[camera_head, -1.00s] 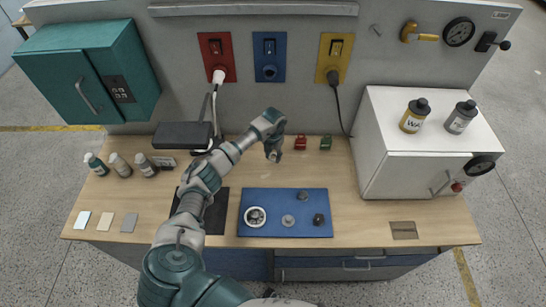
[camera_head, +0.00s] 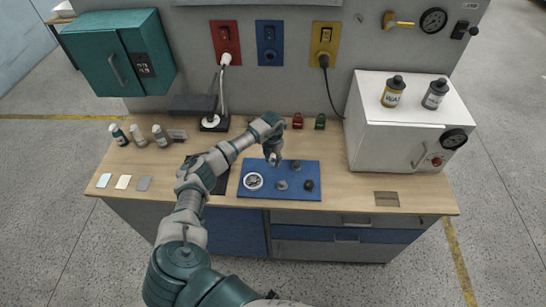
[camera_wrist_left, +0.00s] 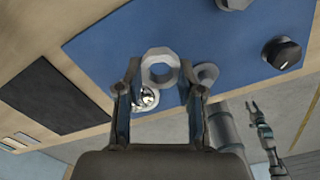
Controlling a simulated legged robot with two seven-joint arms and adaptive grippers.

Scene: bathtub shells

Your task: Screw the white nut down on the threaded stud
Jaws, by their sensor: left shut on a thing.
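My left gripper (camera_head: 273,161) is over the back edge of the blue mat (camera_head: 268,192). In the left wrist view its fingers (camera_wrist_left: 160,66) are shut on a pale, six-sided white nut (camera_wrist_left: 147,58), seen through its hole. Behind the nut, lower in that view, is a white ring with a shiny centre (camera_wrist_left: 146,98); it shows in the head view as a round white piece (camera_head: 253,181) at the mat's left. A grey round piece (camera_head: 282,185) sits to its right. Which piece is the threaded stud I cannot tell. My right gripper appears small and unclear in the wrist view (camera_wrist_left: 251,105).
A dark knob (camera_head: 309,185) and another small grey piece (camera_head: 295,166) are on the mat. Bottles (camera_head: 138,136) stand at the left, and a white cabinet (camera_head: 395,130) at the right. The wooden bench (camera_head: 340,195) is clear between mat and cabinet.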

